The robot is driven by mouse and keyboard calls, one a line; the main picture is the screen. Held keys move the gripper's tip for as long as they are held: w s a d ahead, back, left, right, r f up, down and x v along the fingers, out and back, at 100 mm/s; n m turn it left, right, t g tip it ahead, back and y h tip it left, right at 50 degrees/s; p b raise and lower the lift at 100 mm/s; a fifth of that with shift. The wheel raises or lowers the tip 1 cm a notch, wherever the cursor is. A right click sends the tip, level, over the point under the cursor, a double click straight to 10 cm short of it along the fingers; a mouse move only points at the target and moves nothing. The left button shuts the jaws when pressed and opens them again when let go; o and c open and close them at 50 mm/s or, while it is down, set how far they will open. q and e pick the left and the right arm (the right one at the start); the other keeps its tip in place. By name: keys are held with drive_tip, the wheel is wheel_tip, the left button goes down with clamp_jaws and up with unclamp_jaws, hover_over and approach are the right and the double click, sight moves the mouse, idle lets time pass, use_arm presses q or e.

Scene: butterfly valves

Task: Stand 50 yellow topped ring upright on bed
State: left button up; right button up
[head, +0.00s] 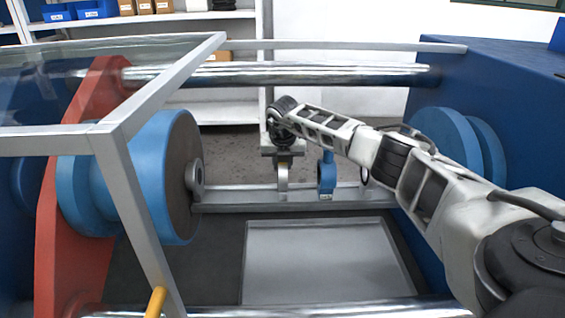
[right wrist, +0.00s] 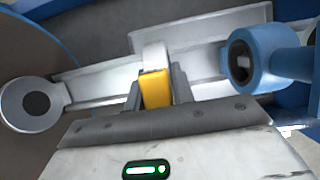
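The yellow-topped ring (head: 282,177) is pale and upright under my right gripper (head: 283,155), at the grey rail-like bed (head: 238,200) in the head view. In the right wrist view its yellow top (right wrist: 155,88) sits between the two fingers of my right gripper (right wrist: 157,92), which look closed against its sides. I cannot tell whether the ring's lower edge touches the bed. A blue valve body (head: 327,174) stands upright on the bed just right of the ring; it also shows in the right wrist view (right wrist: 252,62). My left gripper is not in view.
A large blue flange (head: 160,175) with a grey boss (head: 195,176) faces the bed from the left. Another blue flange (head: 448,140) is at the right. A grey tray (head: 320,265) lies in front. A glass guard frame (head: 140,190) stands at the left.

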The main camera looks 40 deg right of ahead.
idle(0.4)
drive_tip(key=o, duration=0.5)
drive_tip(key=shift+o, duration=0.2)
drive_tip(key=v, duration=0.4)
drive_tip(key=shift+r+p, duration=0.1)
drive_tip(key=shift+p, duration=0.2)
drive_tip(key=v, duration=1.2)
drive_tip(key=shift+p, duration=0.3)
drive_tip(key=shift+w, duration=0.1)
